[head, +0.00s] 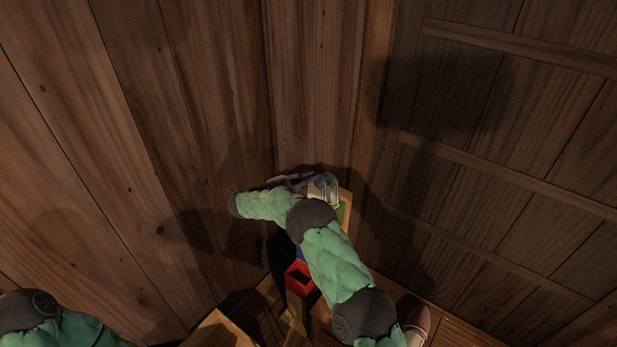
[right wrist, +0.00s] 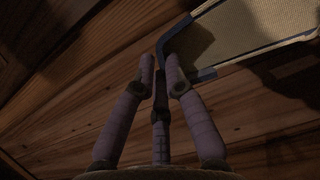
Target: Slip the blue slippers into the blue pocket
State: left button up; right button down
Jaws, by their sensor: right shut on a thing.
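My right gripper (head: 297,180) is above the top of a narrow rack in the corner. In the right wrist view its purple fingers (right wrist: 160,68) are shut, with a dark blue strip between the tips, probably part of the blue slippers (right wrist: 162,50); their shape is unclear and the head view hides them. The blue pocket (head: 300,253) shows only as a small patch behind my right arm, above the red pocket (head: 299,279). My left arm shows at the lower left of the head view, but its gripper is out of view.
A green part (head: 341,212) of the rack shows beside my right arm. Wooden walls close in on both sides. A pinkish slipper (head: 417,318) is at the lower right. A wooden edge (head: 218,330) is at the bottom. A tan, blue-edged surface (right wrist: 250,35) fills the wrist view's upper right.

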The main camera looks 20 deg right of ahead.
jog(key=shift+f+b, duration=1.5)
jog(key=shift+f, duration=3.45)
jog(key=shift+f+b, duration=0.85)
jog(key=shift+f, duration=2.35)
jog(key=c, duration=1.2)
grip_release()
jog(key=a, duration=0.4)
jog(key=s+a, duration=0.1)
jog(key=a, duration=0.7)
jog(key=shift+s, duration=0.35)
